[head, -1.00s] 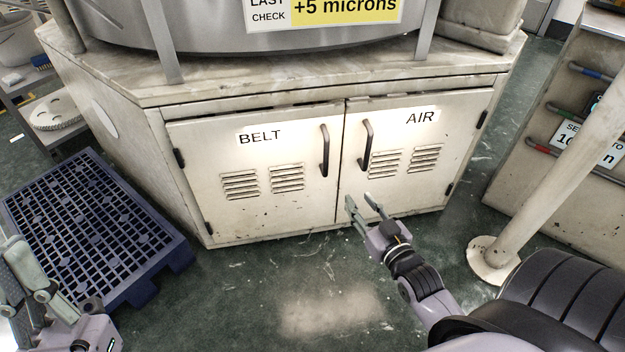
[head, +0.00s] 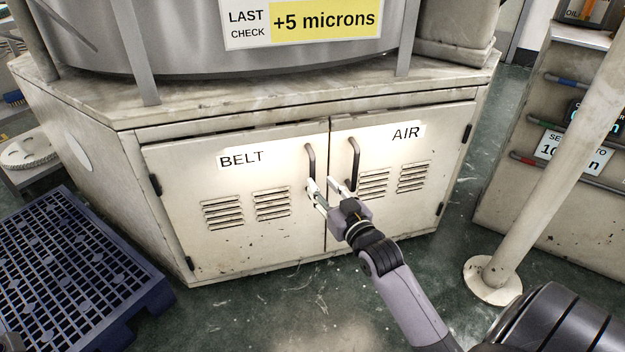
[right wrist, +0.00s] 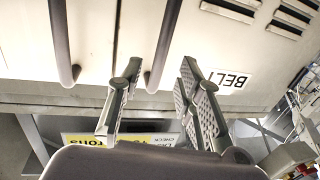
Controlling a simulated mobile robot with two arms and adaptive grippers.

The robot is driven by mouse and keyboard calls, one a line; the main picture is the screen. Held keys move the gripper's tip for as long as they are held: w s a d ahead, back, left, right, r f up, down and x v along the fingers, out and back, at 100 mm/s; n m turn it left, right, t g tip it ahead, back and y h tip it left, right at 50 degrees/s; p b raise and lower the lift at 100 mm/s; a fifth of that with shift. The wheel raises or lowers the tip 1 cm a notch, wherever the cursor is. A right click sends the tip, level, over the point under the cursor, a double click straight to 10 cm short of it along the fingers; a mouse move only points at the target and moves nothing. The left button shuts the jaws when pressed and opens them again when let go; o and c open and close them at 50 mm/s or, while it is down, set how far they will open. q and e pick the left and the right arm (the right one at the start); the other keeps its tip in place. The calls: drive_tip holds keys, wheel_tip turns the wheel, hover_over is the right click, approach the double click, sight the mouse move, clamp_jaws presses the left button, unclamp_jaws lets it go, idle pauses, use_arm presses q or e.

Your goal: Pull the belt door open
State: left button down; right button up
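The belt door (head: 235,215) is the left door of the cabinet, marked BELT, with louvres and a dark vertical handle (head: 311,160) near its right edge. The door is shut. My right gripper (head: 322,186) is open, with its fingertips at the lower part of this handle. In the right wrist view, which is upside down, the belt handle (right wrist: 165,40) runs between the two spread fingers (right wrist: 158,90). Whether either finger touches it I cannot tell. My left gripper is out of view.
The air door (head: 400,180) beside it is shut, its own handle (head: 353,163) close to my right gripper. A blue pallet (head: 70,265) lies at the left. A pale post (head: 540,190) stands at the right. The floor before the doors is clear.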

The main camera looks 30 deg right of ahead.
sight(314, 176)
drive_tip(key=w, duration=0.1)
drive_tip(key=w+b, duration=0.1)
drive_tip(key=w, duration=0.2)
drive_tip(key=shift+w+d+f, duration=0.1)
drive_tip(key=shift+w+d, duration=0.1)
drive_tip(key=shift+d, duration=0.05)
drive_tip(key=shift+w+d+b, duration=0.1)
drive_tip(key=shift+w+b, duration=0.35)
drive_tip(key=shift+w, duration=0.35)
drive_tip(key=shift+c, duration=0.4)
clamp_jaws()
